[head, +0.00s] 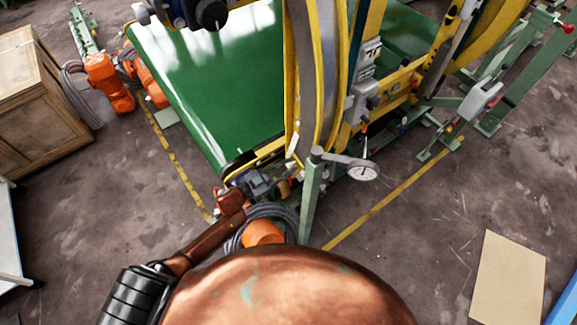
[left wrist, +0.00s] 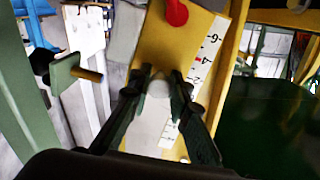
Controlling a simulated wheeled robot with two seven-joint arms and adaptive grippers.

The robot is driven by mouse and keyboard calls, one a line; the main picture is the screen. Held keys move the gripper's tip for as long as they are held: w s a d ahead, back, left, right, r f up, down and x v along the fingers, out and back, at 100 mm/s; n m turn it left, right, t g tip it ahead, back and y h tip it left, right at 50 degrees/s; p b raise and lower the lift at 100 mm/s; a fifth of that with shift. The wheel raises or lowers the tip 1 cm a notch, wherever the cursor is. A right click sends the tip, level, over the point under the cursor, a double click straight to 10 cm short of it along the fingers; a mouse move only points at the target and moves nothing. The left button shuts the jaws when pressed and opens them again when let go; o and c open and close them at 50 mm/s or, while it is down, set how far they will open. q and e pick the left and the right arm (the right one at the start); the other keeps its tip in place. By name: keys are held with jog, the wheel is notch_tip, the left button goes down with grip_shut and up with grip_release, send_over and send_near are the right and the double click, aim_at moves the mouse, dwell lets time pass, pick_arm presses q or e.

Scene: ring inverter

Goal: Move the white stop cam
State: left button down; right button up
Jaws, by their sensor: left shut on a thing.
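In the left wrist view a small white rounded piece, which looks like the white stop cam (left wrist: 159,88), sits between the fingertips of my left gripper (left wrist: 165,83). The fingers are shut on it, in front of a yellow plate with a white number scale. The fingers hide its sides. In the head view my left gripper (head: 268,181) is small and dark, at the foot of the yellow ring frame near the belt's front corner. The cam cannot be made out clearly there. My right gripper is not in view.
A red knob (left wrist: 176,12) is on the yellow plate above the fingers. The green belt (head: 215,75) lies behind, orange machines (head: 108,84) and a wooden crate (head: 40,95) at left.

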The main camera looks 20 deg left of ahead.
pick_arm(q)
jog(key=shift+n, duration=0.4)
jog(key=r+p, duration=0.4)
jog(key=d+r+p, duration=0.1)
jog(key=r+p, duration=0.1)
jog(key=shift+s+d+r, duration=0.1)
jog(key=shift+s+r, duration=0.25)
jog(key=shift+f, duration=0.1)
jog(key=c, duration=2.1)
grip_release()
jog(key=shift+o, duration=0.3)
jog(key=shift+s+f, duration=0.1)
jog(key=shift+f, duration=0.05)
jog(key=v, duration=1.2)
